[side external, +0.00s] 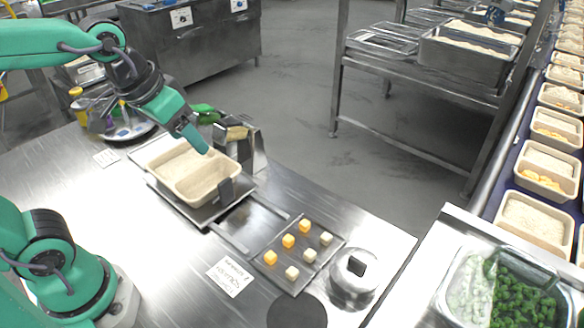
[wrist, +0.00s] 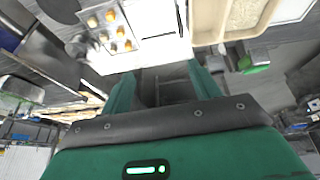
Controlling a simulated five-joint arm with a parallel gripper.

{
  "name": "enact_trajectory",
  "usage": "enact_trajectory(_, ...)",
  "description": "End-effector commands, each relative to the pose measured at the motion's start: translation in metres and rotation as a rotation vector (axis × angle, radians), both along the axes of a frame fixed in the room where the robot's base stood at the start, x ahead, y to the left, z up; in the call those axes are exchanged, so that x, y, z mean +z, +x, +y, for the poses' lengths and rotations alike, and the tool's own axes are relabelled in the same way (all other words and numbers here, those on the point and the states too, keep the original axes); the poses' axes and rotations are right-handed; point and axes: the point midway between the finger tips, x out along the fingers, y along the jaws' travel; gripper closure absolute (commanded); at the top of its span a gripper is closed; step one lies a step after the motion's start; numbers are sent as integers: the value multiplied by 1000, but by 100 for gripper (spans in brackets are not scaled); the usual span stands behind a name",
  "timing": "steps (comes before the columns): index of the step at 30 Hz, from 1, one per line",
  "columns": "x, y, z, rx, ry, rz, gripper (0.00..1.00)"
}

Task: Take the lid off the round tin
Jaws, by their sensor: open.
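The round tin (side external: 352,285) is a shiny metal pot at the front right of the steel table in the side view. Its lid sits on top with a black knob (side external: 357,264). In the wrist view a small grey round shape (wrist: 85,46) beside the cubes looks like the tin, but it is blurred. My gripper (side external: 204,147) is open over the far right side of the rice tub, well to the upper left of the tin. In the wrist view the two fingers of my gripper (wrist: 162,84) stand apart with nothing between them.
A beige tub of rice (side external: 222,188) stands on a metal plate under my gripper. A tray (side external: 318,262) of yellow and white cubes lies left of the tin, with a dark disc (side external: 297,313) in front. A pan of greens (side external: 525,300) is right of the table.

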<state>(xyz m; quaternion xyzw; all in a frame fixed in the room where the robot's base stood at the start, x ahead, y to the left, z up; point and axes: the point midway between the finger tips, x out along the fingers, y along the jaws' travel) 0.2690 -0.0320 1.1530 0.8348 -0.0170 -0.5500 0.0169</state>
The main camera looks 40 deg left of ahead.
Motion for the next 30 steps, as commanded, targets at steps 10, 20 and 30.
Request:
enact_trajectory(10, -1, 55, -56, -14, -29, 112, 38)
enact_trajectory(20, -22, 97, -123, -17, -31, 212, 38)
enact_trajectory(30, -62, 124, -203, -14, -7, 309, 38)
